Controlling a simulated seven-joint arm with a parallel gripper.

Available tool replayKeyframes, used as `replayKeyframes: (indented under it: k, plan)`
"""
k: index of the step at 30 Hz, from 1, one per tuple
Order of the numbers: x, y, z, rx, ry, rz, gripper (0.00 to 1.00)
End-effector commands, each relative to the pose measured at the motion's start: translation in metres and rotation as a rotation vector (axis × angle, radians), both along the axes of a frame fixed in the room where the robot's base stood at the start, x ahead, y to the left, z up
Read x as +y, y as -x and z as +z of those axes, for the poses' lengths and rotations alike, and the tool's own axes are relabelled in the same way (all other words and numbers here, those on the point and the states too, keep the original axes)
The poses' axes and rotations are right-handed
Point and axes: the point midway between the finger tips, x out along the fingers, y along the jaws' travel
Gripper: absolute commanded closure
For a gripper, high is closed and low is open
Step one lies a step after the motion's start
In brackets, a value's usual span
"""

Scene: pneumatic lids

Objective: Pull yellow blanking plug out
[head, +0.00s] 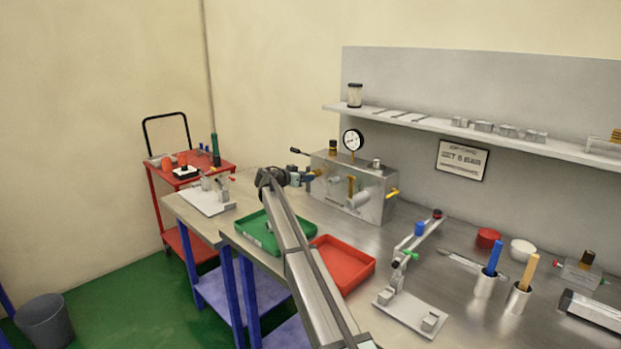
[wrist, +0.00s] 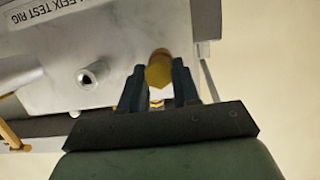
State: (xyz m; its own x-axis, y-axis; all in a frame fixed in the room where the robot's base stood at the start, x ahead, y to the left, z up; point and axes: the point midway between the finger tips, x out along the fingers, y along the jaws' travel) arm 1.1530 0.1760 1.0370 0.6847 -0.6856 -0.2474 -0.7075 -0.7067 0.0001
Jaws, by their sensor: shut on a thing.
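The yellow blanking plug (wrist: 158,74) is between the two dark fingers of my gripper (wrist: 159,82) in the wrist view. My gripper is shut on it. A round brass part (wrist: 159,54) shows just beyond the plug, at the edge of the metal test rig (wrist: 130,35). I cannot tell how deep the plug sits in the rig. In the head view my gripper (head: 305,178) is at the left end of the rig (head: 372,182), and the plug is largely hidden there.
A pressure gauge (head: 352,140) stands on the rig. A bare metal stub (wrist: 95,73) sticks out of the rig beside my gripper. A green tray (head: 262,243) and a red tray (head: 347,268) lie below my arm. A red cart (head: 157,205) stands at the left.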

Motion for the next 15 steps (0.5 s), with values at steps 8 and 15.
replayKeyframes:
  k: [8, 15]
  plan:
    - [0.0057, 0.0054, 0.0001, 0.000, 0.000, 0.001, 1.00]
    - [0.0097, 0.0094, 0.0001, 0.000, 0.000, 0.001, 1.00]
